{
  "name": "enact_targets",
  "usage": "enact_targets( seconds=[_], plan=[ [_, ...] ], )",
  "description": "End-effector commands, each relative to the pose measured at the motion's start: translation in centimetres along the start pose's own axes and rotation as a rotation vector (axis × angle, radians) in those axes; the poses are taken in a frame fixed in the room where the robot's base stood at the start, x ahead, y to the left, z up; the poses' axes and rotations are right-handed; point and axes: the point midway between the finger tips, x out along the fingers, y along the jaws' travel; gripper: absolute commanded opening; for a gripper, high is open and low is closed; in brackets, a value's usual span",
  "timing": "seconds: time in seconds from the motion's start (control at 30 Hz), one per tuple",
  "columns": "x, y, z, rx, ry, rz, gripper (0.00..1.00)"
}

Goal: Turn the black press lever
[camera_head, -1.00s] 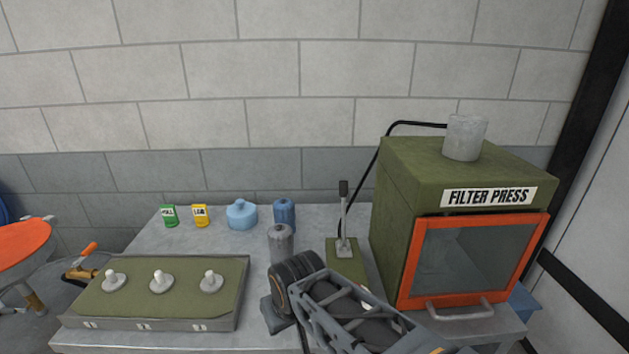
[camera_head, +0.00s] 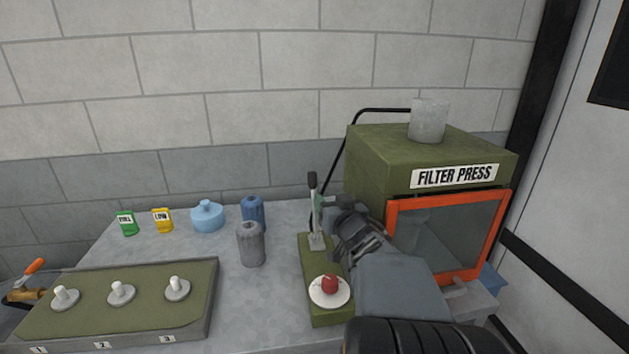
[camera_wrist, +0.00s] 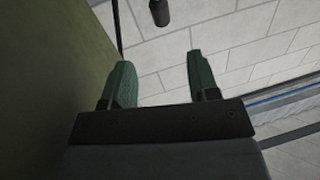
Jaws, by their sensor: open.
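The press lever (camera_head: 314,205) is a light metal stick with a black grip on top. It stands nearly upright on a green base plate (camera_head: 314,270), left of the filter press. In the wrist view the black grip (camera_wrist: 160,12) shows at the top, ahead of and between my finger pads. My gripper (camera_head: 322,200) is beside the lever on its right, its green fingertips close to the stick. In the wrist view my gripper (camera_wrist: 160,85) is open with nothing between its fingers. I cannot tell whether a finger touches the lever.
The filter press (camera_head: 455,235) with an orange-framed door stands right of my arm. A red button (camera_head: 329,284) sits on the base plate's front. Grey (camera_head: 251,244) and blue (camera_head: 253,212) canisters stand left of the lever. A panel with white knobs (camera_head: 120,300) lies front left.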

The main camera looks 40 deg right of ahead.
Motion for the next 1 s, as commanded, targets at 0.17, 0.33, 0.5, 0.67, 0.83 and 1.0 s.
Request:
enact_targets(
  seconds=[0.17, 0.33, 0.5, 0.67, 0.83, 1.0],
  plan=[
    [2.6, -0.1, 0.1, 0.002, 0.001, -0.006, 0.55],
    [6.0, -0.1, 0.0, 0.002, 0.000, -0.004, 0.55],
    [9.1, -0.1, -0.1, 0.001, 0.001, -0.003, 0.55],
    [11.3, -0.1, -0.1, 0.000, 0.001, -0.003, 0.55],
    [12.7, -0.1, -0.1, -0.001, 0.001, -0.002, 0.55],
    [13.2, -0.1, -0.1, -0.001, 0.002, -0.002, 0.55]
  ],
)
